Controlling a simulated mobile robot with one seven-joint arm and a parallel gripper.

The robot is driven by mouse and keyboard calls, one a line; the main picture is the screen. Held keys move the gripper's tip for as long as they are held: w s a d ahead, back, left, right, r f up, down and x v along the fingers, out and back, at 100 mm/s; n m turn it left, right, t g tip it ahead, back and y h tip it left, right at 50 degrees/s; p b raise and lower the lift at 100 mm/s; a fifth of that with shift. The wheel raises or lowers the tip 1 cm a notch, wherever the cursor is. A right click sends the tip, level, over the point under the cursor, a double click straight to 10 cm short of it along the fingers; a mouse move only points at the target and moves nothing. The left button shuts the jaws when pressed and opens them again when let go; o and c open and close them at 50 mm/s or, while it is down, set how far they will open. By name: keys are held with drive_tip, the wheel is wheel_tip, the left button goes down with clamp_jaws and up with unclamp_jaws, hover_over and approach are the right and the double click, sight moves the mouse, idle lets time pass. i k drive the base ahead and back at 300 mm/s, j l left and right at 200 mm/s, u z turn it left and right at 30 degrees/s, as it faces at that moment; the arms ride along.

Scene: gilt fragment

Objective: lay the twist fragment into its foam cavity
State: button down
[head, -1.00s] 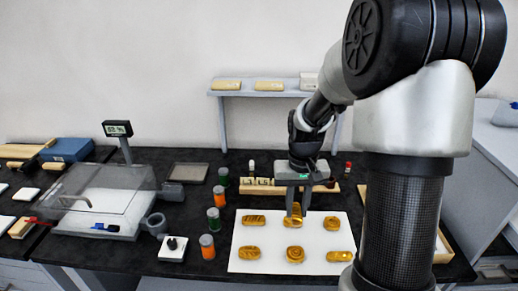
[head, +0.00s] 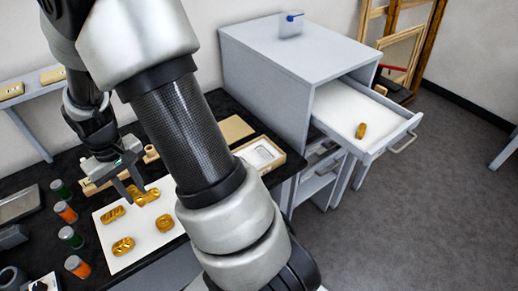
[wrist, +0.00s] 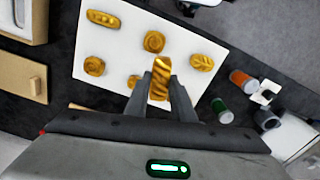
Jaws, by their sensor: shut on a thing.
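My gripper (head: 131,190) is over the far part of the white mat (head: 152,240). In the wrist view my gripper (wrist: 160,88) is shut on a long gold piece with slanting ridges, the twist fragment (wrist: 161,72). I cannot tell how far it is above the mat. An open wooden box (head: 268,165) stands on the bench right of the mat, partly behind my arm. Its pale foam insert (head: 258,152) has an oblong recess, which looks empty. The box also shows in the wrist view (wrist: 40,30), at the upper left.
Several other gold fragments (head: 122,246) lie on the mat. A flat tan lid (head: 235,129) lies beside the box. Orange and green jars (head: 66,212) stand left of the mat. A grey cabinet (head: 265,75) on the right has an open drawer (head: 340,100) holding one gold piece (head: 361,130).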

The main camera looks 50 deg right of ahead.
sight(264, 154)
drive_tip(key=k+l+z, duration=0.1)
drive_tip(key=l+z, duration=0.15)
drive_tip(key=l, duration=0.55)
drive_tip(key=l+z, duration=0.2)
drive_tip(key=l, duration=0.6)
drive_tip(key=k, duration=0.05)
